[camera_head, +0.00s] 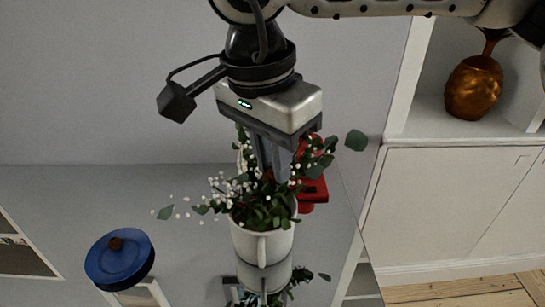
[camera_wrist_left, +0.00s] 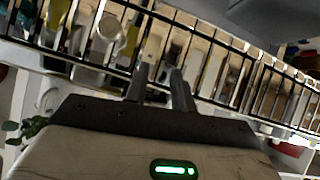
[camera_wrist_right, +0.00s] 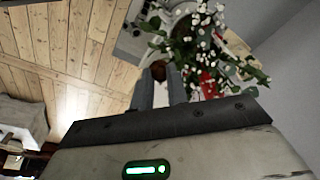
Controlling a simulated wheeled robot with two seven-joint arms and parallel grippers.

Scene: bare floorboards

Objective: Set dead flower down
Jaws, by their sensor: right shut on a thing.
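A white mug-like pot (camera_head: 262,240) with a handle holds a leafy green plant with small white blossoms (camera_head: 262,205). It appears upright on a glossy grey surface, with its reflection below. My right gripper (camera_head: 268,172) points down into the foliage, its fingers shut on part of the plant; leaves hide the exact grip. The right wrist view shows the blossoms and leaves (camera_wrist_right: 200,45) just beyond the fingertips. A wilted flower cannot be told apart. My left gripper (camera_wrist_left: 162,70) shows only in its own wrist view, fingers a little apart with nothing between them.
A red object (camera_head: 313,188) stands right behind the plant. A blue round lidded thing (camera_head: 120,262) is at the lower left. A copper vase (camera_head: 473,88) stands on a white shelf at the right. A dark wire rack (camera_wrist_left: 215,50) lies beyond my left fingers.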

